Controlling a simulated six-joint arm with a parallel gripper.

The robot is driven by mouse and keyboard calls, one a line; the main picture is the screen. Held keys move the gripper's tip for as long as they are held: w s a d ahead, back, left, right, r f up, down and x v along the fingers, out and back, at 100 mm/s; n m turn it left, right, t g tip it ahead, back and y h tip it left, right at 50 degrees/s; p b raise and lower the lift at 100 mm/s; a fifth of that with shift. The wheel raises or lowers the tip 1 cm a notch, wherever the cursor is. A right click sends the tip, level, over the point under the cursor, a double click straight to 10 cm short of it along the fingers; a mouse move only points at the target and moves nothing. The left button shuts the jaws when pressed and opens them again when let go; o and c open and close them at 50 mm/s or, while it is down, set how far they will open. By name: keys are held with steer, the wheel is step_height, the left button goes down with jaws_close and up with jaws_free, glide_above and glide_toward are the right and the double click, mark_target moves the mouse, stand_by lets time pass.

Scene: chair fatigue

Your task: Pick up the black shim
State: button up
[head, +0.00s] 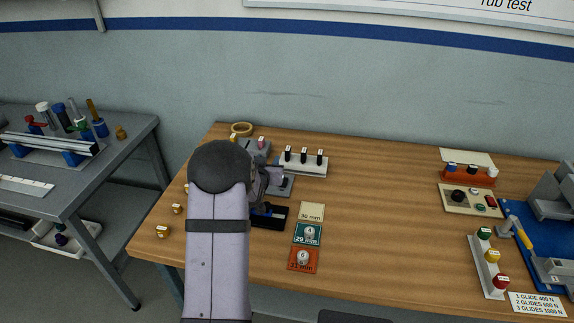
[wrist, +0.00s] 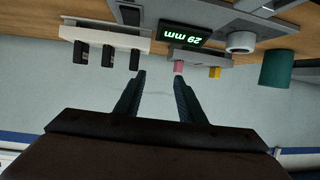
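Several small black things show, and I cannot tell for sure which is the black shim. Three upright black pieces stand in a white rack (head: 303,169) at the back of the table; they also show in the wrist view, one being the black piece (wrist: 108,54). A dark open tray (head: 270,217) lies in front of my arm. My gripper (wrist: 160,74) is open, with nothing between its fingers. In the wrist view its tips point between the rack and a pink block (wrist: 178,67). In the head view my arm hides most of the gripper.
A grey gauge with a lit 29 mm display (wrist: 183,36) stands by the rack. A tape roll (head: 241,129) lies behind. Cards, including a 30 mm card (head: 311,211), lie right of the tray. The wooden table's middle (head: 385,220) is clear.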

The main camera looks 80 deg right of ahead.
steer(key=g, duration=0.1)
glide_toward(287, 154)
steer(key=shift+d+f+m+h, duration=0.2)
steer(key=shift+d, duration=0.4)
steer(key=shift+d+f+m+h, duration=0.2)
steer(key=shift+d, duration=0.4)
steer(key=shift+x, duration=1.05)
steer(key=shift+w+f, duration=0.1)
steer(key=shift+p+x, duration=0.85)
steer(key=shift+x, duration=0.7)
steer(key=shift+d+f, duration=0.55)
steer(key=shift+d, duration=0.35)
jaws_close()
